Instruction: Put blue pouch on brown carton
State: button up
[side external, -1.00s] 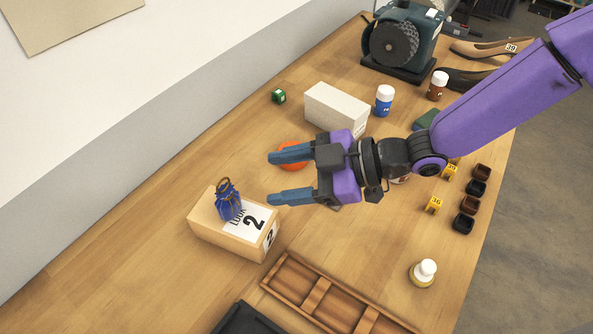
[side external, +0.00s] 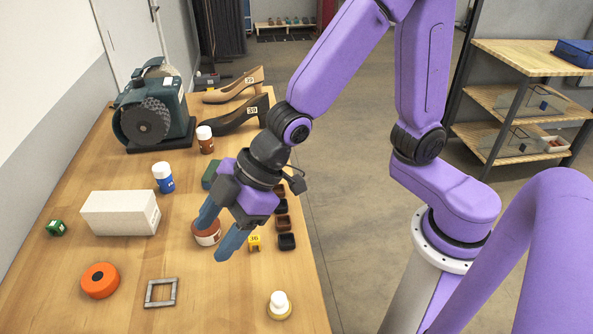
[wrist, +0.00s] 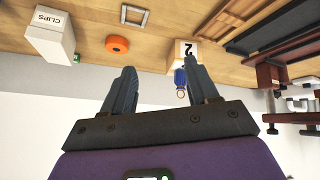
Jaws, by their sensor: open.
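The blue pouch (wrist: 180,77) shows in the wrist view, whose picture is upside down. It stands on the brown carton (wrist: 179,47), which has a white label with a 2. My gripper's right finger partly overlaps them in the picture, and the exact contact is hard to see. My gripper (wrist: 162,68) is open with nothing between its fingers, apart from the pouch and carton. In the side external view my gripper (side external: 213,242) hangs above the table near a round tin (side external: 207,238). The pouch and carton are outside that view.
On the table are a white box (side external: 118,213), an orange disc (side external: 100,280), a grey square frame (side external: 161,292) and a white-capped bottle (side external: 279,305). A dark green machine (side external: 152,110), shoes and small bottles stand further back.

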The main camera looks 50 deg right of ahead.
jog(key=s+d+m+g+h, duration=0.1)
jog(key=s+d, duration=0.3)
jog(key=d, duration=0.4)
jog(key=s+d+g+h, duration=0.1)
jog(key=s+d+h, duration=0.2)
jog(key=s+d, duration=0.2)
jog(key=s+d+r+m+g+h, duration=0.1)
jog(key=s+d, duration=0.4)
jog(key=d, duration=0.5)
jog(key=shift+s+d+m+h, duration=0.25)
jog(key=shift+d+m+h, duration=0.1)
jog(key=shift+h, duration=0.25)
